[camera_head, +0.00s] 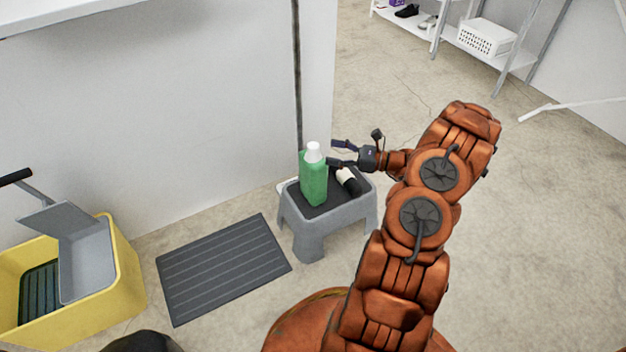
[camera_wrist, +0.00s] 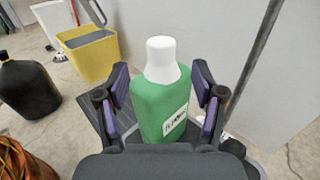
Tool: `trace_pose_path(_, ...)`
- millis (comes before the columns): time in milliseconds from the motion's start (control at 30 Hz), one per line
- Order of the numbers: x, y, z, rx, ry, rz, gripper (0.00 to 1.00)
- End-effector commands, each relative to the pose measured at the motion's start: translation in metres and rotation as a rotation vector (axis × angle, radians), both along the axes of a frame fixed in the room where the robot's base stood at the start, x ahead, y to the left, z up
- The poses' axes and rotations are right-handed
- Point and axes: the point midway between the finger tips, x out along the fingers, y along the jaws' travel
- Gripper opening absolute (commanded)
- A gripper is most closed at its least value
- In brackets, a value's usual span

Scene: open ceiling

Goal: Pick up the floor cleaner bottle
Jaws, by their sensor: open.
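The floor cleaner bottle, green with a white cap, (camera_head: 313,178) stands upright on a grey step stool (camera_head: 352,219) with a dark top. In the wrist view the bottle (camera_wrist: 160,100) stands between the two fingers, with its label facing partly right. My gripper (camera_head: 338,153) is open, coming from the right at about the height of the bottle's upper part. In the wrist view my gripper (camera_wrist: 164,98) has a finger on each side of the bottle, with small gaps that look clear. The bottle's base is hidden by the gripper in the wrist view.
A black-and-white item (camera_head: 350,181) lies on the stool right of the bottle. A white wall (camera_head: 150,120) stands close behind the stool. A dark ribbed mat (camera_head: 222,268) and yellow mop bucket (camera_head: 125,275) are to the left. Floor to the right is open; shelves (camera_head: 520,60) stand far back.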

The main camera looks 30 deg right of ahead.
Motion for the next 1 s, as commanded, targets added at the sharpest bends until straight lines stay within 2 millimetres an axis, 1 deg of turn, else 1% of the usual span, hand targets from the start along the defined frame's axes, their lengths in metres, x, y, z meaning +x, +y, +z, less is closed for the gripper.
trace_pose_path(100,0.009,0.009,-0.001,-0.001,0.001,0.003,0.68)
trace_pose_path(267,0.018,0.016,-0.003,-0.001,0.000,0.003,0.68)
trace_pose_path(433,0.033,0.029,-0.006,-0.002,0.001,0.005,0.68)
trace_pose_path(600,0.048,0.041,-0.005,-0.002,0.001,0.004,0.68)
trace_pose_path(733,0.052,0.045,-0.004,-0.003,0.002,0.003,0.68)
trace_pose_path(933,0.052,0.045,-0.003,-0.002,0.001,0.002,0.68)
trace_pose_path(967,0.052,0.045,-0.003,-0.002,0.001,0.002,0.66)
trace_pose_path(1000,0.052,0.045,-0.003,-0.002,0.001,0.002,0.62)
